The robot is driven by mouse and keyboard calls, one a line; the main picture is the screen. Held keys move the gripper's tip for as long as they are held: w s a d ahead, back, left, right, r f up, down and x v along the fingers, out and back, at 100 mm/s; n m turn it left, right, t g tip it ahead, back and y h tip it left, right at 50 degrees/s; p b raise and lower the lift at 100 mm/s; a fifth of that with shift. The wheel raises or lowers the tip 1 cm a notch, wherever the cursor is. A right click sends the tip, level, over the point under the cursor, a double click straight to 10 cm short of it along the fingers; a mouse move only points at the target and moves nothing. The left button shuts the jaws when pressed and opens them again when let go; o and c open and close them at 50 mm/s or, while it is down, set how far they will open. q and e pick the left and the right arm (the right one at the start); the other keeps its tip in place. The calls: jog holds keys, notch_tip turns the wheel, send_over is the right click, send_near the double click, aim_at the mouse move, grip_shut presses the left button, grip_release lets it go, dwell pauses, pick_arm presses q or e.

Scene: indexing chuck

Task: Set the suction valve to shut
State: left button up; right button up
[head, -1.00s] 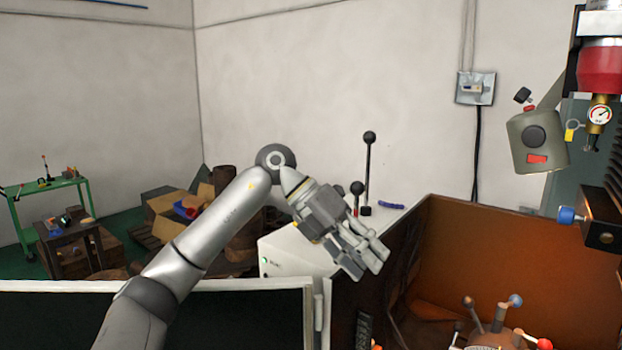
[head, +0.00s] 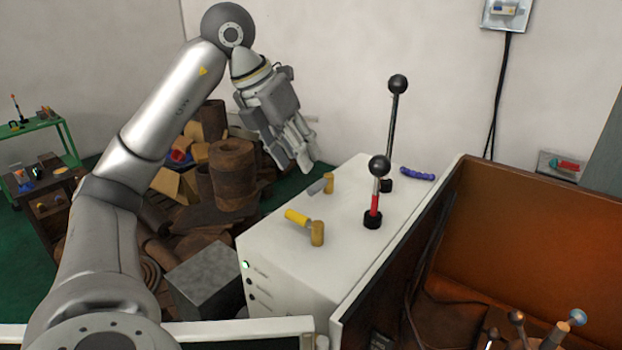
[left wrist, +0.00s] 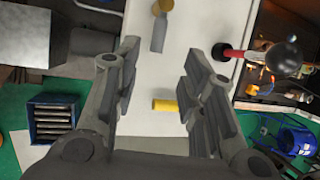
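Two small valves sit on the white cabinet top. One has a yellow handle (head: 297,217) and a brass body, at the near left. The other has a grey handle (head: 317,187) and a brass body, farther back. I cannot tell which is the suction valve. My left gripper (head: 303,157) is above the cabinet's far left edge, apart from both valves. In the left wrist view the gripper (left wrist: 162,85) is open and empty. My right gripper is not in view.
Two black-ball levers stand on the cabinet (head: 290,262): a red-banded one (head: 375,200) and a taller one (head: 394,120) behind. A purple-blue object (head: 417,174) lies behind them. A brown-walled enclosure (head: 520,240) adjoins at right. Boxes and rolls (head: 235,175) crowd the left floor.

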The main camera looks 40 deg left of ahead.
pick_arm(q)
jog(key=x, duration=0.6)
jog(key=shift+w+a+f, duration=0.1)
jog(key=shift+w+a, duration=0.05)
jog(key=shift+a, duration=0.1)
jog(key=shift+w+d+f, duration=0.15)
jog(key=shift+w+f, duration=0.1)
jog(key=shift+f, duration=0.4)
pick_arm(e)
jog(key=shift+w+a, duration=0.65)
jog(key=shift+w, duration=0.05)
pick_arm(q)
jog(key=c, duration=0.7)
grip_shut()
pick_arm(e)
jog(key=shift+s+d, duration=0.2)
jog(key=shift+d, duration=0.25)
